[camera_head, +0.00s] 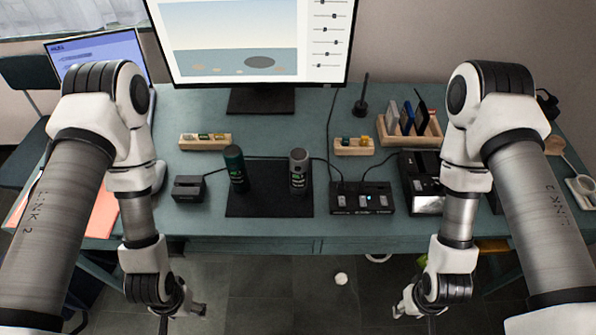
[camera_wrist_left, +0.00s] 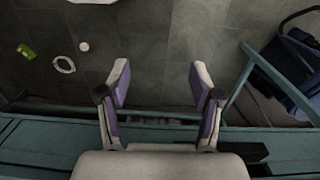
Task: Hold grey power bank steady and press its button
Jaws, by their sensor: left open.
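The grey power bank (camera_head: 299,172) is an upright grey cylinder with a green mark on its front, on the right part of a black mat (camera_head: 268,203). I cannot make out its button. A dark green cylinder of similar shape (camera_head: 236,168) stands to its left on the mat. My left gripper (camera_head: 188,312) hangs low in front of the table at the left; in the left wrist view it (camera_wrist_left: 160,84) is open and empty above the floor. My right gripper (camera_head: 407,305) hangs in front of the table at the right; its fingers are too small to judge. Neither gripper touches a power bank.
A small dark dock (camera_head: 188,188) sits left of the mat, and a black switch box (camera_head: 361,198) sits right of it. Wooden holders (camera_head: 205,142) and a monitor (camera_head: 255,45) stand behind. A laptop (camera_head: 100,52) is at the back left.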

